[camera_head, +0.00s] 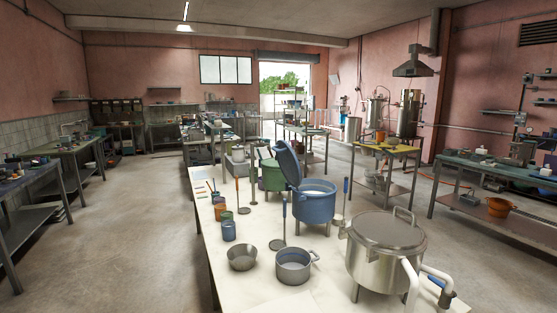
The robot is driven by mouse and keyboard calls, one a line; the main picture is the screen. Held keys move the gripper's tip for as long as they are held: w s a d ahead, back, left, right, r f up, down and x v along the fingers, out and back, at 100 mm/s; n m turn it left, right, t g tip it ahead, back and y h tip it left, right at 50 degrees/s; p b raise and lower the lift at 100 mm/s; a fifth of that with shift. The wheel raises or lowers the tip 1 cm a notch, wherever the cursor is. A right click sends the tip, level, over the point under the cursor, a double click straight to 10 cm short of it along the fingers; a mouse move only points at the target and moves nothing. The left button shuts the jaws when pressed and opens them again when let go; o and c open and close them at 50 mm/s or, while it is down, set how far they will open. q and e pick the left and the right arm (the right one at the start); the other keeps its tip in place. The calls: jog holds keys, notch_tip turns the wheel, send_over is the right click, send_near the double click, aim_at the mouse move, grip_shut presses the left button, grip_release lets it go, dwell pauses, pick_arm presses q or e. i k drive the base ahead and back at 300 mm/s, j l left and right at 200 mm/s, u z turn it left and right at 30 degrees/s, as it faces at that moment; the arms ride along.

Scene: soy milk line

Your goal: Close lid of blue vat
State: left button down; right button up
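The blue vat (308,208) stands on the long white-topped table, a little right of the picture's middle. Its blue lid (287,163) is open, tilted up at the vat's left and back side. Pale content shows through the open top. Neither of my grippers can be made out in the head view, so their distance from the lid cannot be told.
A large lidded steel pot (386,248) with pale bent pipes at its right stands in front of the vat. A green vat (270,176) is behind it. A grey pot (293,266), metal bowl (242,257) and upright ladle (284,215) stand nearer. The left floor is clear.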

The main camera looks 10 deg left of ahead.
aim_at(288, 162)
jog(key=j+z, duration=0.3)
jog(key=j, duration=0.3)
jog(key=j+z, duration=0.35)
jog(key=j, duration=0.25)
jog(key=k+j+z, duration=0.15)
jog(key=j+z, duration=0.15)
jog(key=j, duration=0.25)
jog(key=i+j+z, duration=0.3)
jog(key=j, duration=0.4)
jog(key=j+z, duration=0.35)
jog(key=j, duration=0.3)
jog(key=i+j+z, duration=0.1)
jog(key=j+z, duration=0.2)
jog(key=j, duration=0.5)
